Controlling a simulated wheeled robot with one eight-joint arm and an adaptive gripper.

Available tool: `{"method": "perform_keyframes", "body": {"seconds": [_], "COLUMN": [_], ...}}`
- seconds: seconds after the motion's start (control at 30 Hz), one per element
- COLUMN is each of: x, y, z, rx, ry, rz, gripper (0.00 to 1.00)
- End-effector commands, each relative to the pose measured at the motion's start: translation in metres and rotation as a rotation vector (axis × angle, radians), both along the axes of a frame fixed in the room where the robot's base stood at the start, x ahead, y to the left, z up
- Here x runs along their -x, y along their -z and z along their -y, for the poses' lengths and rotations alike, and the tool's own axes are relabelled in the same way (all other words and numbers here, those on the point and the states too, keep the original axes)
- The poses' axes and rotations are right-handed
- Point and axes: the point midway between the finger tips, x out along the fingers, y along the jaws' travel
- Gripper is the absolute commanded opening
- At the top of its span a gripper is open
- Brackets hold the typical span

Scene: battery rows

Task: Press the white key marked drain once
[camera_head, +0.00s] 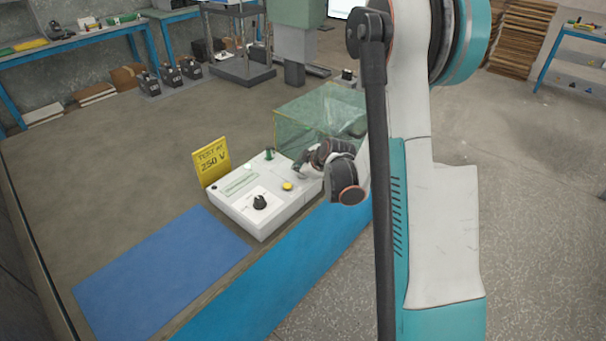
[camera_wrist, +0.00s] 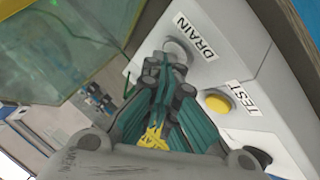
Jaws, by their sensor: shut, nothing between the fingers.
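The white device box (camera_head: 262,221) stands on the bench, and its top also shows in the wrist view (camera_wrist: 226,58). The label DRAIN (camera_wrist: 195,36) is beside a round white key (camera_wrist: 177,48), which my fingertips partly cover in the wrist view. My gripper (camera_wrist: 166,68) is shut and empty, its fingertips at or just over that key. I cannot tell if they touch it. In the head view my gripper (camera_head: 302,172) is over the box's far right part and hides the key there.
A yellow key (camera_wrist: 217,103) labelled TEST is close beside my fingers. The box also bears a black knob (camera_head: 260,202). A yellow sign (camera_head: 212,161) reads TEST AT 250 V. A green transparent case (camera_head: 300,122) stands behind my gripper. A blue mat (camera_head: 160,272) is clear.

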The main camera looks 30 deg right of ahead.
Motion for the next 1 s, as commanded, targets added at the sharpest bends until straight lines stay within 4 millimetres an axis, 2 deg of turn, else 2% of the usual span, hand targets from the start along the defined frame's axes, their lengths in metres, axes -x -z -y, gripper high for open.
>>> {"method": "perform_keyframes", "body": {"seconds": [0.33, 0.67, 1.0], "x": [0.000, 0.000, 0.000], "y": [-0.002, -0.016, -0.017], "z": [0.000, 0.000, 0.000], "rx": [0.000, 0.000, 0.000], "ry": [0.000, 0.000, 0.000], "rz": [0.000, 0.000, 0.000], "gripper": [0.00, 0.00, 0.00]}}
